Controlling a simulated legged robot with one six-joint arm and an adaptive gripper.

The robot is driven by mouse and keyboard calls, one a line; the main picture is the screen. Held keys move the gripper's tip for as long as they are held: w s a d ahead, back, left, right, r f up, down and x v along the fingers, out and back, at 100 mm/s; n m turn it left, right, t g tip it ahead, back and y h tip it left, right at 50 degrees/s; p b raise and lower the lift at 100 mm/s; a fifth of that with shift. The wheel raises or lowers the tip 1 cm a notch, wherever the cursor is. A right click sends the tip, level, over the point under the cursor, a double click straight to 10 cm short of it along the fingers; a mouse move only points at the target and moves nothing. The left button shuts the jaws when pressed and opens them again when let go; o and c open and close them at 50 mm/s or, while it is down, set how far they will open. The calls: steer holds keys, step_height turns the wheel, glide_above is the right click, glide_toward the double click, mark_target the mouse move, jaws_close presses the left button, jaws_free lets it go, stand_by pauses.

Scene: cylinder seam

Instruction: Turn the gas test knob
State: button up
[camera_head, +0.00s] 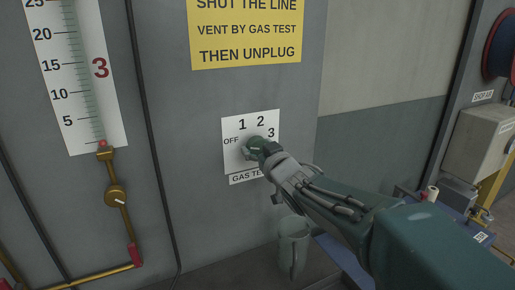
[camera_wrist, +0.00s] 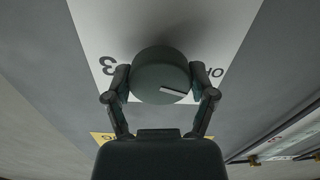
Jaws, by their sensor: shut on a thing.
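The gas test knob (camera_wrist: 160,72) is a round dark green knob on a white plate (camera_head: 235,127) marked OFF, 1, 2 and 3. My gripper (camera_wrist: 160,82) is shut on the knob, with one finger on each side of it in the wrist view. A white pointer line shows on the knob's face, on the side toward the OFF lettering in the wrist view. In the head view my gripper (camera_head: 262,150) covers part of the knob and the GAS TEST label. The exact dial setting is hard to read there.
A yellow sign (camera_head: 246,53) is above the plate. A gauge (camera_head: 72,80) marked 3, with its red indicator at the bottom, and brass piping (camera_head: 116,196) are at left. A grey-green container (camera_head: 293,245) stands below my arm. A blue cart (camera_head: 440,222) is at right.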

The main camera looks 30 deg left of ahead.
steer(key=m, duration=0.4)
steer(key=shift+m, duration=2.6)
steer(key=o, duration=1)
steer(key=shift+w, duration=0.1)
steer(key=shift+o, duration=0.2)
steer(key=shift+d, duration=0.1)
steer(key=v, duration=1.2)
